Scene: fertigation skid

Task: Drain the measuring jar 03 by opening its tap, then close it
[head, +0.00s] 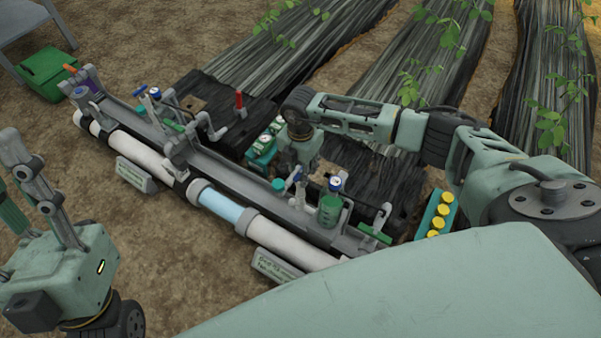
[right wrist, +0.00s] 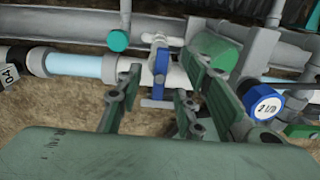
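A green jar (head: 330,210) with a blue cap stands on the skid's rail right of centre in the head view; I cannot read a 03 on it. A small tap with a blue handle (right wrist: 160,64) is beside it, and the handle also shows in the head view (head: 293,178). My right gripper (right wrist: 165,88) is open, with its fingers on either side of the blue handle; I cannot tell whether they touch it. It also shows above the rail in the head view (head: 300,165). My left gripper (head: 28,168) is open and empty at the left edge, away from the skid.
A white pipe (head: 150,155) with a clear blue section (head: 220,207) runs along the skid. A red-handled valve (head: 239,101) stands behind the rail. A teal tray of yellow-capped bottles (head: 436,216) is at the right. A green crate (head: 48,70) sits at upper left.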

